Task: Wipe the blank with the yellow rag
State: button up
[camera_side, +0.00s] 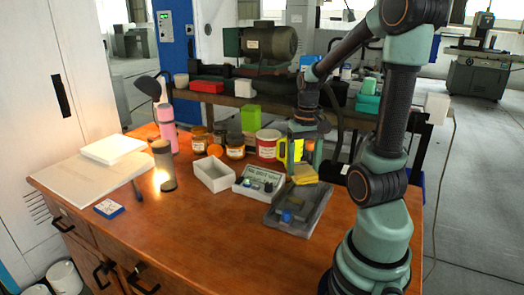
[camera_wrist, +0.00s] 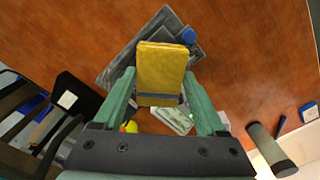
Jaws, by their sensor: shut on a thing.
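The yellow rag (camera_side: 304,174) is a folded block held between the green fingers of my gripper (camera_side: 304,158). In the wrist view the rag (camera_wrist: 161,68) fills the gap of my gripper (camera_wrist: 160,80), with a dark blue band across its lower part. A flat grey slab-like piece (camera_side: 314,208) lies on the table just below and in front of the rag. It shows partly behind the rag in the wrist view (camera_wrist: 118,66). A small blue object (camera_side: 287,217) sits on its near part. I cannot tell for sure which part is the blank.
Jars (camera_side: 235,145), a red-and-white tin (camera_side: 268,144) and a yellow mug-like thing (camera_side: 282,152) stand behind. The front table is clear.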

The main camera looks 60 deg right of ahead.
jog(key=shift+s+d+f+m, duration=0.15)
jog(key=shift+s+f+m, duration=0.15)
jog(key=shift+s, duration=0.35)
jog(key=shift+f, duration=3.05)
jog(key=shift+w+f, duration=0.1)
jog(key=shift+f, duration=0.85)
jog(key=shift+w+r, duration=0.1)
jog(key=shift+w, duration=0.8)
jog(key=shift+c, duration=0.5)
jog(key=shift+w, duration=1.15)
jog(key=shift+s, duration=2)
jog(key=shift+w, duration=2.05)
jog(key=shift+s, duration=2.15)
jog(key=shift+r, duration=4)
